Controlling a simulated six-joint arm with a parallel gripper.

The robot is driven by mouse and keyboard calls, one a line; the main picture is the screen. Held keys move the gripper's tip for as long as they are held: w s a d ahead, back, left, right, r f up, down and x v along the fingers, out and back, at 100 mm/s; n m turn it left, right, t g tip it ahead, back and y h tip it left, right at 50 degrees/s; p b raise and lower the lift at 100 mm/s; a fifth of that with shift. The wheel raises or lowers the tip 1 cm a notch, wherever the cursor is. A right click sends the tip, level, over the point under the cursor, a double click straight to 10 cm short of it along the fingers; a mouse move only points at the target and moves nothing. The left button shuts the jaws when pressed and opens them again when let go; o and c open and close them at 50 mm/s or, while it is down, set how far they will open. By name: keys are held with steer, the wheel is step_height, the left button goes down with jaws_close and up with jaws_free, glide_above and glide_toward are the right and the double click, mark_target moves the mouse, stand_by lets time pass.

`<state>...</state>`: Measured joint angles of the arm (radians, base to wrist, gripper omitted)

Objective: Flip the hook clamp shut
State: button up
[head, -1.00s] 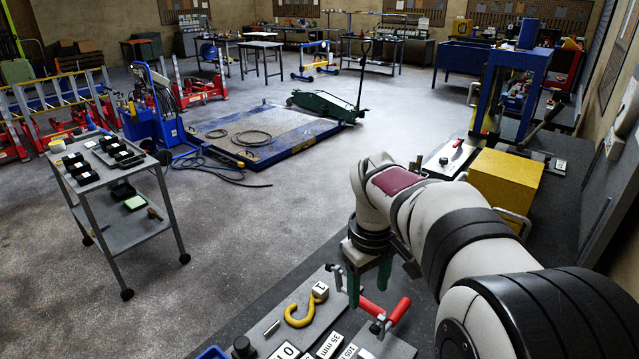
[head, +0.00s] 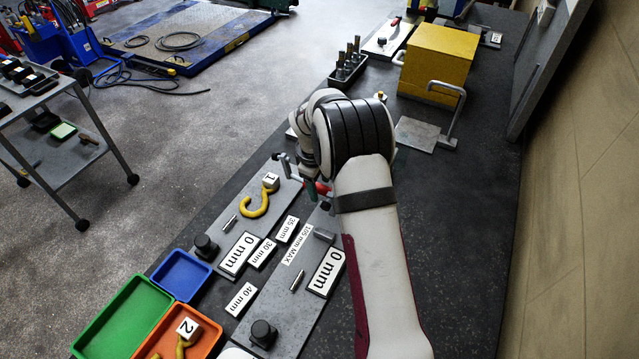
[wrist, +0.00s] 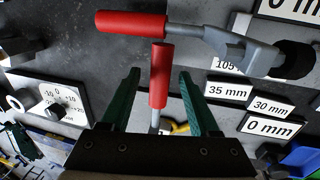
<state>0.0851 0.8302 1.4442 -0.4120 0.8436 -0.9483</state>
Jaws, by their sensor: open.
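Two red-handled clamps show in the wrist view, and I cannot tell for sure which is the hook clamp. One has a red grip (wrist: 158,76) on a metal rod, lying lengthwise between the green fingers of my gripper (wrist: 159,73). The fingers are open, one on each side, with a visible gap to the grip. The other clamp has a red handle (wrist: 131,22) lying crosswise beyond the fingertips, with a grey arm (wrist: 235,47) ending in a black tip. In the head view my arm hides most of both; a little red (head: 322,188) shows beside the gripper.
A yellow hook (head: 256,206) with a cube marked 1 lies on a grey plate near the clamps. Label plates, black knobs and green, blue and orange trays (head: 182,275) lie nearer. A yellow box (head: 438,62) and a metal handle (head: 447,97) stand beyond my arm.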

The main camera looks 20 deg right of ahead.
steer(key=shift+c, duration=0.2)
jaws_close()
stand_by(1.3)
